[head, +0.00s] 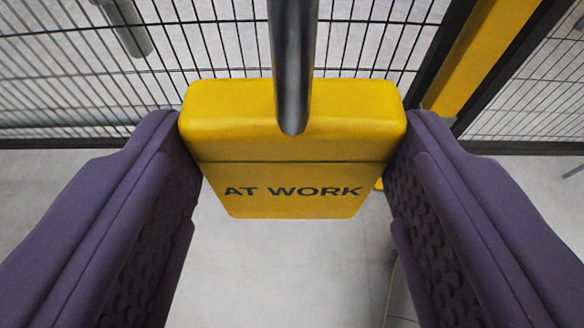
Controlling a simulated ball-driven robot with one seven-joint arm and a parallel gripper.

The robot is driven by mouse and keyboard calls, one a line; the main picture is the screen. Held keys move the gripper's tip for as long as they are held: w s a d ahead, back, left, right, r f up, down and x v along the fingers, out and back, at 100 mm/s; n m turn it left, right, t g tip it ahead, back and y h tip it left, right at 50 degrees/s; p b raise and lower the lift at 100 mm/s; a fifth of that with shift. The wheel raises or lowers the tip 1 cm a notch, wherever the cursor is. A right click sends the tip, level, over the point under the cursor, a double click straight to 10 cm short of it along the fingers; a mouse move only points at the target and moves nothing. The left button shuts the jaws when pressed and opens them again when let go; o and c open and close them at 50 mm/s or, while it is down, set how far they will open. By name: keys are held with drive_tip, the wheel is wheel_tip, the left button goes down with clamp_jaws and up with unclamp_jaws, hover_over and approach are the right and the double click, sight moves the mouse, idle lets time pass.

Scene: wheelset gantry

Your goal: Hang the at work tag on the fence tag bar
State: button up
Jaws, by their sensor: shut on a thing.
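The yellow at work tag (292,205) is in the middle of the head view, its black "AT WORK" lettering readable and upright. My gripper (293,160) is shut on it, with a purple padded finger against each side edge. A dark grey round rod (293,60) runs down from the top edge of the view and ends over the tag's upper block. I cannot tell whether this rod belongs to the tag or is the fence tag bar, nor whether it only overlaps the tag in view. No other tag bar is clearly seen.
A black wire mesh fence (210,45) stands behind the tag, with a dark bottom rail. A yellow post (480,50) with dark frames is at the upper right. A grey cylinder (125,25) shows at the upper left. Grey floor (290,275) lies below.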

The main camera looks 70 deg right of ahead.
drive_tip(key=shift+f, duration=0.1)
drive_tip(key=o, duration=1.2)
drive_tip(key=shift+c, duration=0.2)
